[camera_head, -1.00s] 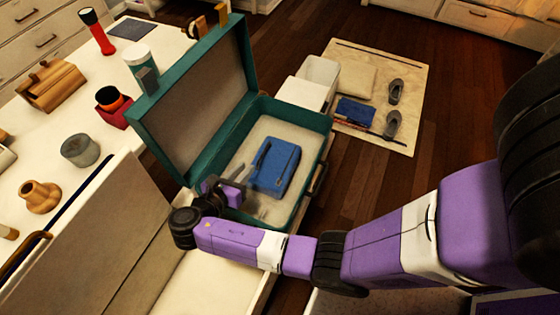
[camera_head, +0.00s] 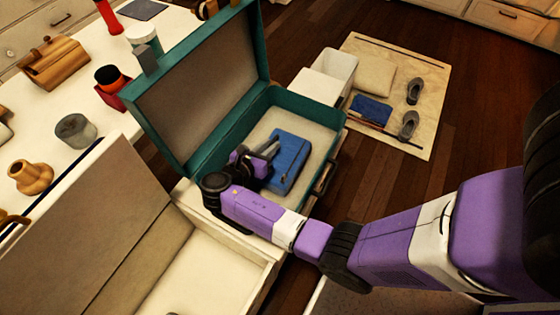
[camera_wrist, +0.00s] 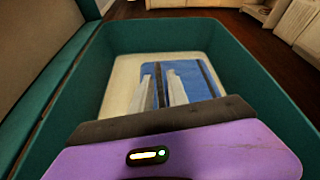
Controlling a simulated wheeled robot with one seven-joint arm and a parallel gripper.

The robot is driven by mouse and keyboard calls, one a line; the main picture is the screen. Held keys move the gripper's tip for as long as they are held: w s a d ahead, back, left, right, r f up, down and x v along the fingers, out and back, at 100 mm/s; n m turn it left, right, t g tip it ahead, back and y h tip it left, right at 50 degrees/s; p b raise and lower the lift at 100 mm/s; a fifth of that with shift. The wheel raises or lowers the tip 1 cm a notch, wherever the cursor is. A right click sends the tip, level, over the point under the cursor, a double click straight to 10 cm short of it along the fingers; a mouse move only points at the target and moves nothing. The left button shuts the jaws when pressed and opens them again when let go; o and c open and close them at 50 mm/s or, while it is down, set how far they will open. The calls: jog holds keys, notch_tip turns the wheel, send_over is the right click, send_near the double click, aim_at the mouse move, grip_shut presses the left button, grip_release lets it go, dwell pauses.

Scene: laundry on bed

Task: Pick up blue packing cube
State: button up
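The blue packing cube (camera_head: 290,160) lies flat inside the open teal suitcase (camera_head: 318,108), with a dark strip along it. My gripper (camera_head: 268,150) is inside the suitcase, at the cube's left side. In the wrist view the cube (camera_wrist: 198,80) is behind and to the right of the fingers (camera_wrist: 161,88). The fingers are apart, with blue and a dark strip showing between them. I cannot tell whether they touch the cube. My gripper hides part of its near left edge.
The suitcase lid (camera_head: 205,90) stands up at the left, and its walls surround my gripper. A white bin (camera_head: 333,68) is behind it. A mat (camera_head: 420,140) on the floor holds another blue item (camera_head: 371,109) and grey shoes (camera_head: 409,124). A cluttered white counter (camera_head: 50,105) is at left.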

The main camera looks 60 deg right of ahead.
jog(key=shift+d+f, duration=0.1)
jog(key=shift+d, duration=0.05)
grip_shut()
dwell(1.4)
